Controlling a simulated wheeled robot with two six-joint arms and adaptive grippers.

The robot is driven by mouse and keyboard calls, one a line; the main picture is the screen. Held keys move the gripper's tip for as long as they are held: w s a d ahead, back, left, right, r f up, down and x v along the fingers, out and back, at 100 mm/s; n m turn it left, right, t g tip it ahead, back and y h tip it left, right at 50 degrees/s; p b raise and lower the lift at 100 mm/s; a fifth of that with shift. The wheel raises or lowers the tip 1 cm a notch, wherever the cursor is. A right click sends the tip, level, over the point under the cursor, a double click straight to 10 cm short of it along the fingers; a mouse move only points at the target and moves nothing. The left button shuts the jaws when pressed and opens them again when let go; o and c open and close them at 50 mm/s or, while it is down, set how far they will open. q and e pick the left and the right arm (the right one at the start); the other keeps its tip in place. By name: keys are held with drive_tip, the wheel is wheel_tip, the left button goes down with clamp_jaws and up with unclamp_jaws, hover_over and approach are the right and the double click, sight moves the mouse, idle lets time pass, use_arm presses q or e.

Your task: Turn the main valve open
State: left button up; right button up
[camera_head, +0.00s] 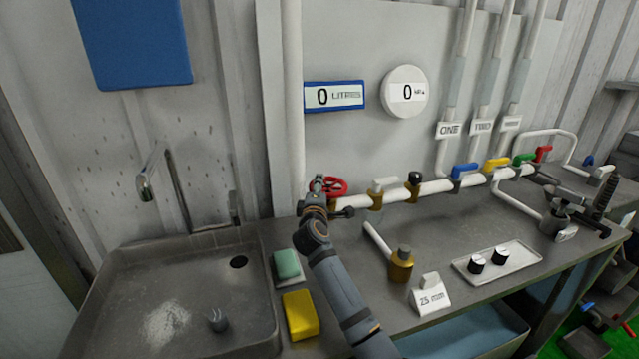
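The red handwheel valve (330,186) is mounted at the left end of the white horizontal pipe (445,186), against the back wall. My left gripper (317,186) is right at the left side of this wheel and partly covers it. Its fingers are small and overlap the wheel, so I cannot tell whether they grip it. The litres display (334,96) reads 0, and the round gauge (404,92) also reads 0.
A sink (110,290) with a tap is on the left, with a green sponge (287,264) and a yellow sponge (300,315) beside it. Blue (465,170), yellow (497,164), green and red levers line the pipe. A tray (526,264) holds two knobs.

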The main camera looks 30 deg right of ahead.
drive_tip(key=shift+w+d+r, duration=0.1)
drive_tip(key=shift+w+d, duration=0.2)
drive_tip(key=shift+w, duration=0.1)
drive_tip(key=shift+w+d, duration=0.15)
drive_tip(key=shift+w, duration=0.15)
use_arm(q)
drive_tip(key=shift+w+d+r, duration=0.15)
drive_tip(key=shift+w, duration=0.05)
drive_tip(key=shift+s, duration=0.1)
use_arm(e)
drive_tip(key=shift+c, duration=1)
clamp_jaws()
use_arm(q)
drive_tip(key=shift+s, duration=0.2)
